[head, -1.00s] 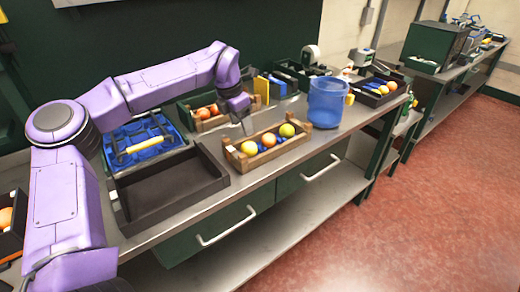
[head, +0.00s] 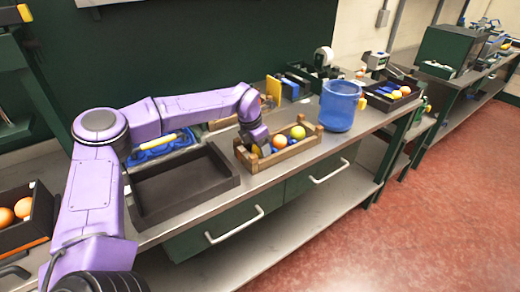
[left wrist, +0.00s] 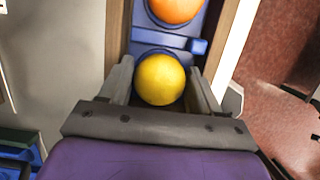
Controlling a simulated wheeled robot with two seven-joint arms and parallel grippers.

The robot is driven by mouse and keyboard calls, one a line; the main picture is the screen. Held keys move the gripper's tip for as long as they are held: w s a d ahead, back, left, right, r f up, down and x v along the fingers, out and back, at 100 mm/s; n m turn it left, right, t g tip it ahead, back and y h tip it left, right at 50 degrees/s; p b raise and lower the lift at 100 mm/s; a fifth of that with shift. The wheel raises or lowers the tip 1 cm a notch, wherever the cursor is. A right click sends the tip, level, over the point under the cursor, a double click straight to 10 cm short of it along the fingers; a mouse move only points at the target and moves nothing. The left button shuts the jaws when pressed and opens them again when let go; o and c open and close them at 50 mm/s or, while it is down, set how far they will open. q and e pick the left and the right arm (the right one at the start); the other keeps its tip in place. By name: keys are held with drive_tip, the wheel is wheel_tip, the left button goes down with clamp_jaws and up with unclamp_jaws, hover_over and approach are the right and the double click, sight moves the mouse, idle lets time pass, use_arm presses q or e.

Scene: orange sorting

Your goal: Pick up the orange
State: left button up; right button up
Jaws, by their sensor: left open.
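A wooden crate (head: 292,153) stands on the workbench, with an orange (head: 279,142) in its middle and a yellow-green fruit (head: 298,132) at its right end. My left gripper (head: 262,151) is down at the crate's left end, open. In the left wrist view its fingers (left wrist: 160,82) stand on either side of a yellow fruit (left wrist: 160,79). The orange (left wrist: 176,9) shows beyond the fingertips at the top edge, partly cut off. The yellow fruit is hidden behind the gripper in the head view. My right gripper is not in view.
An empty black tray (head: 180,188) lies left of the crate. A blue bucket (head: 339,106) stands to its right. A black box with oranges (head: 24,208) is at far left.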

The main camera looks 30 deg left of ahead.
use_arm(q)
drive_tip(key=c, duration=0.7)
drive_tip(key=shift+r, duration=0.1)
